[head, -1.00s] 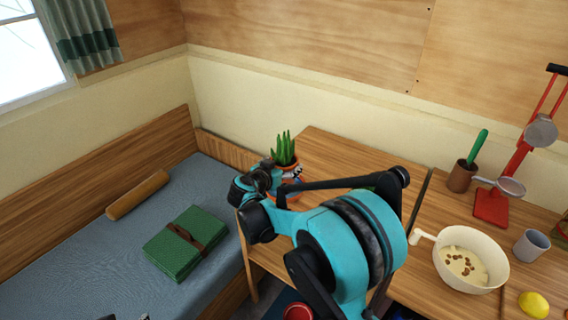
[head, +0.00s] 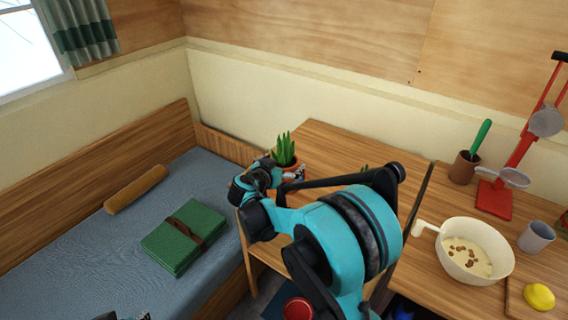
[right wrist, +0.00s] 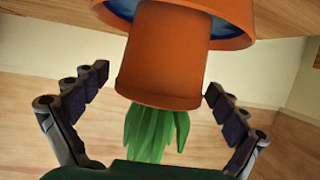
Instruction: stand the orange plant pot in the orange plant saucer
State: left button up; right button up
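The orange plant pot (head: 288,165) with a spiky green plant stands at the left end of the wooden desk in the head view. In the right wrist view, which is upside down, the pot (right wrist: 165,60) is in the middle, its plant pointing down the picture. The orange plant saucer (right wrist: 232,18), blue inside, shows around the pot's base at the top edge; exactly how the base sits is cut off. My right gripper (right wrist: 158,98) is open, with a finger on each side of the pot and gaps visible. Only tips of my left gripper (head: 122,316) show at the bottom edge.
The desk (head: 335,150) has a raised dark-edged divider right of my arm. Beyond it stand a white bowl (head: 474,252), a grey cup (head: 536,237), a red stand (head: 494,200) and a brown pot (head: 463,168).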

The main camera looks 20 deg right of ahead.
jog(key=shift+s+a, duration=0.1)
jog(key=v, duration=1.1)
jog(key=shift+s+a, duration=0.2)
jog(key=shift+a, duration=0.05)
jog(key=shift+r, duration=0.15)
jog(key=s+a+f+n+y, duration=0.1)
jog(key=s+f+n+y, duration=0.1)
jog(key=s, duration=0.5)
jog(key=s+a+f+n+g+y, duration=0.1)
jog(key=s+a+f+n+y, duration=0.1)
jog(key=s, duration=0.6)
jog(key=s+a+f+n+y, duration=0.2)
jog(key=s+f+n+y, duration=0.1)
jog(key=s+n+y, duration=0.3)
jog(key=shift+s+f+g+y, duration=0.25)
jog(key=shift+s+g+y, duration=0.15)
jog(key=shift+s, duration=0.7)
